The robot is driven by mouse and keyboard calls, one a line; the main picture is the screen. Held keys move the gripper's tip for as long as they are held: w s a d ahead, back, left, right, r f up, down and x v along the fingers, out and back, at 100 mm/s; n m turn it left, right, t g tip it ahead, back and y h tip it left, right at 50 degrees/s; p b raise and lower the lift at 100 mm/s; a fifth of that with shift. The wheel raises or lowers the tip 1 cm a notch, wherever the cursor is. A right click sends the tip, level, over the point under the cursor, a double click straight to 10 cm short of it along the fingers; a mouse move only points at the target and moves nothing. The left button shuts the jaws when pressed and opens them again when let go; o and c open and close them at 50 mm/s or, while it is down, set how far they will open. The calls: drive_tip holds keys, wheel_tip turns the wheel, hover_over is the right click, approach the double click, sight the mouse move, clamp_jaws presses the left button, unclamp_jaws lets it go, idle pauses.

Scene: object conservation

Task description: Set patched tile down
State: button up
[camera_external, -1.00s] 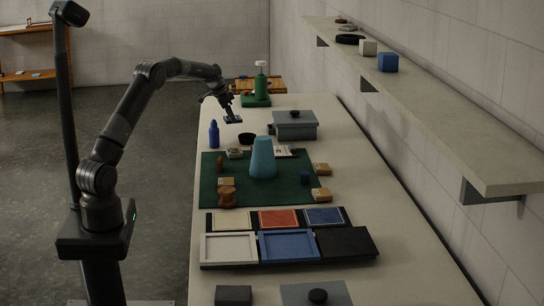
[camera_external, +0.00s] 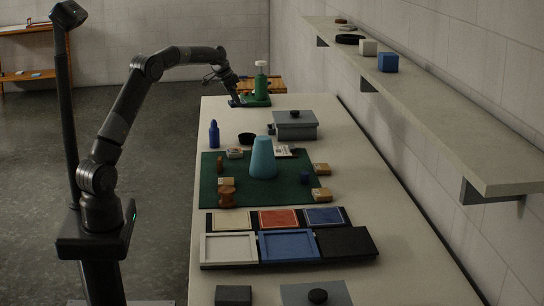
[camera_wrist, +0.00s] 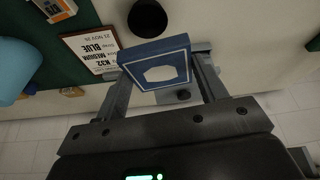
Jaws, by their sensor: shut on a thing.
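The patched tile (camera_wrist: 152,47) is a blue square with a white border line and a pale irregular patch on its face. My gripper (camera_wrist: 158,80) is shut on it, with one finger at each side in the wrist view. In the external view my gripper (camera_external: 238,99) is low at the far left end of the long table (camera_external: 345,170), just left of the green stand (camera_external: 262,101). The tile is small and dark there. I cannot tell whether it touches the table top.
A black bowl (camera_external: 247,138), blue bottle (camera_external: 214,134) and grey lidded box (camera_external: 295,126) stand nearer. A green mat (camera_external: 235,170) bears a teal cone (camera_external: 263,158) and small items. Framed trays (camera_external: 230,246) lie in front. Some bare table separates the gripper from the bowl.

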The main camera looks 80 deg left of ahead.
drive_tip(key=w+d+r+m, duration=0.1)
drive_tip(key=w+d, duration=0.2)
drive_tip(key=d, duration=0.8)
drive_tip(key=w+d+m+h, duration=0.1)
drive_tip(key=w+d, duration=0.3)
drive_tip(key=d, duration=0.6)
drive_tip(key=w+d+r+m, duration=0.1)
drive_tip(key=w+d, duration=0.2)
drive_tip(key=d, duration=0.8)
drive_tip(key=s+d+f+m+h, duration=0.15)
drive_tip(key=s+d, duration=0.25)
drive_tip(key=d, duration=1)
drive_tip(key=s+d+m, duration=0.2)
drive_tip(key=s+d, duration=0.1)
drive_tip(key=d, duration=1.2)
hover_over(268, 192)
drive_tip(key=s, duration=0.1)
drive_tip(key=f, duration=1.2)
drive_tip(key=shift+s+a, duration=0.15)
drive_tip(key=shift+s, duration=0.05)
drive_tip(key=shift+w+a+f, duration=0.1)
drive_tip(key=shift+a, duration=0.05)
drive_tip(key=shift+f, duration=2)
drive_tip(key=shift+f, duration=0.1)
